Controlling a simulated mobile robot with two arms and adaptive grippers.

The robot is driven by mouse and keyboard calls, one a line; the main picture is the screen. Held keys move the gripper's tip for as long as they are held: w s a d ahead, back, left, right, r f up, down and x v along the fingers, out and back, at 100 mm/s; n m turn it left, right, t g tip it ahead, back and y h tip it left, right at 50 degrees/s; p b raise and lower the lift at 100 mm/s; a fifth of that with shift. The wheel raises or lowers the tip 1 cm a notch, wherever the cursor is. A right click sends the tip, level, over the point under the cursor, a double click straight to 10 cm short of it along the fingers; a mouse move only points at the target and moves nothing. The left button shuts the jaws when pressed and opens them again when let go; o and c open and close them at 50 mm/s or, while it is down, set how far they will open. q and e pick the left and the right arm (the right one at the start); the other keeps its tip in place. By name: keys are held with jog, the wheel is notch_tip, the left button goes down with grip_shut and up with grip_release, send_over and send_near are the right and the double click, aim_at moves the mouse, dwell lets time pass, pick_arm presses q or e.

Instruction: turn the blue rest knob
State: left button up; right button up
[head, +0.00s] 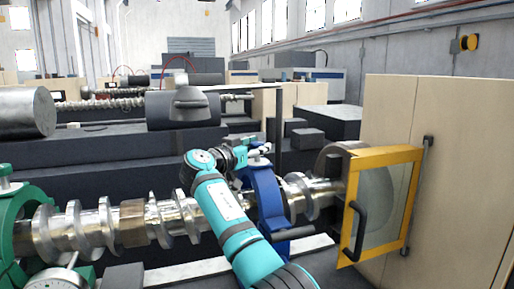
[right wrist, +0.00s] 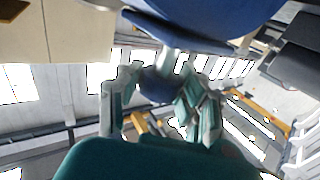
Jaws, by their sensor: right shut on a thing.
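The blue rest (head: 268,197) stands around the shiny crankshaft-like workpiece (head: 165,219), right of the middle in the head view. My right gripper (head: 262,152) is at the top of the blue rest. In the right wrist view the dark blue knob (right wrist: 160,86) sits between the fingers of my right gripper (right wrist: 160,105), below a short metal stem (right wrist: 171,63) that joins the blue rest (right wrist: 205,20). The gripper is shut on the knob. In the head view the knob is mostly hidden by the gripper. My left gripper is not in view.
A green rest (head: 14,215) stands at the far left, with a dial gauge (head: 58,278) near it. A yellow-framed door (head: 385,155) with a black handle stands open at the right, beside a beige cabinet (head: 455,160). A grey tailstock-like part (head: 188,104) is behind the rest.

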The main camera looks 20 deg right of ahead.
dwell(0.5)
jog(key=o, duration=1.2)
jog(key=v, duration=1.2)
jog(key=shift+w+a, duration=0.1)
